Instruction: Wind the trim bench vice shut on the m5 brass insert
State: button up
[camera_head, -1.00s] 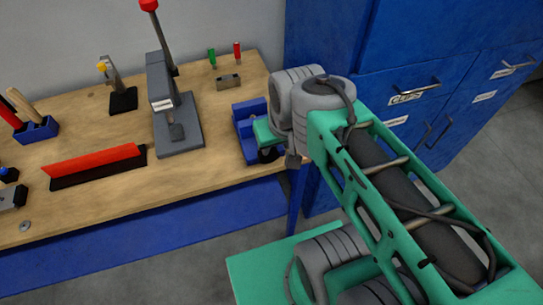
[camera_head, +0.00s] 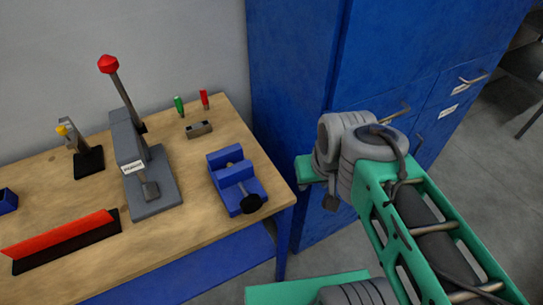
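The blue bench vice (camera_head: 226,172) stands near the right end of the wooden bench. Its black round handle (camera_head: 250,204) faces the front edge. A gap shows between the jaws, with a small tan spot in it; I cannot tell whether this is the brass insert. My gripper (camera_head: 331,202) is at the end of the green and grey arm, to the right of the vice and apart from it in the picture. Only a small dark part of it shows below the grey wrist, so its fingers cannot be made out.
A grey lever press (camera_head: 152,185) with a red knob stands left of the vice. A small grey block (camera_head: 199,130) and green and red-handled tools stand behind. A red strip on a black base (camera_head: 65,243) lies front left. Blue cabinets (camera_head: 300,110) stand right of the bench.

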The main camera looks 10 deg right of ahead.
aim_at(251, 202)
jog(key=z, duration=1.85)
jog(key=k, duration=1.35)
jog(key=u, duration=1.45)
jog(key=i, duration=0.5)
jog(key=u, duration=0.1)
jog(key=k, duration=0.45)
jog(key=z, duration=0.75)
jog(key=i, duration=0.75)
jog(key=u, duration=0.75)
